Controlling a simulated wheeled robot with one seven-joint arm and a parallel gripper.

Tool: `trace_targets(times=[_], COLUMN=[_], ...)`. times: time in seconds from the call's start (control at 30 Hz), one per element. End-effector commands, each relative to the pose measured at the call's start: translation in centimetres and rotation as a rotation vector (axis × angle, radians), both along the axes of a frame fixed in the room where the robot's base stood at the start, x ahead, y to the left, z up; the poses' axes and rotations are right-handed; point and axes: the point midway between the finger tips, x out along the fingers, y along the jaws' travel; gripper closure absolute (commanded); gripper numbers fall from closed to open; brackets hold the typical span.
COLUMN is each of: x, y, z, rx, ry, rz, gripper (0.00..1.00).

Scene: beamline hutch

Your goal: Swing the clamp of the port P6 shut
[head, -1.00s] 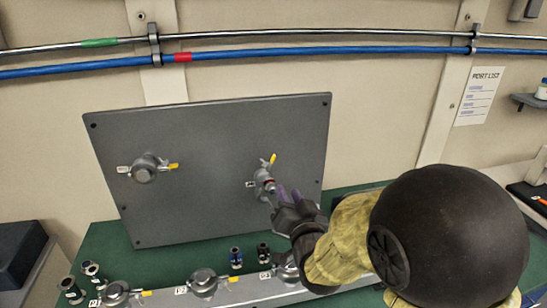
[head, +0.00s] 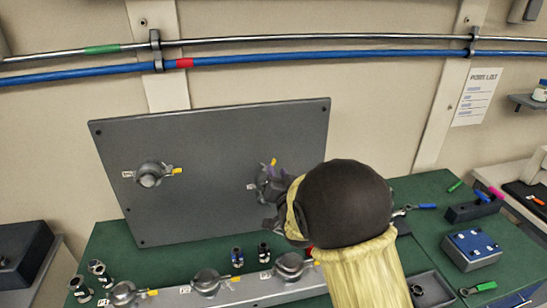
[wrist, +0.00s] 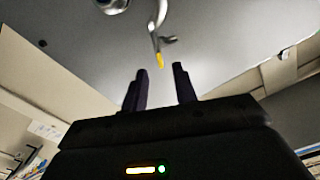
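A grey upright panel (head: 220,130) carries two ports. The right port (head: 262,184) has a clamp whose yellow-tipped lever (head: 274,162) points up and stands away from the port. The left port (head: 150,175) has its yellow-tipped lever lying sideways. The small labels are too blurred to tell which one is P6. My gripper (head: 272,190) is at the right port and partly hides it; my own arm hides more. In the wrist view, my gripper (wrist: 161,85) has its fingers apart with nothing between them. A yellow-tipped lever (wrist: 161,60) hangs just beyond the fingertips.
A low grey rail (head: 180,297) with several clamped ports runs along the green bench (head: 110,238). Small fittings (head: 238,257) stand behind it. A blue box (head: 470,247) and tools lie at right. Pipes (head: 320,55) cross the wall above the panel.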

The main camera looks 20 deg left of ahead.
Motion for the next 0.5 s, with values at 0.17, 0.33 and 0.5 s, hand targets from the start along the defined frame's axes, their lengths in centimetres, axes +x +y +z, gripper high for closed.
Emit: trace_targets(times=[0.17,0.33,0.5], x=[2.4,4.2,5.1], y=[1.5,2.6,3.1], z=[0.3,0.2,0.1], rx=[-0.002,-0.002,-0.001], ry=[0.0,-0.001,-0.001], rz=[0.0,0.0,0.0], gripper=[0.72,0.72,0.72])
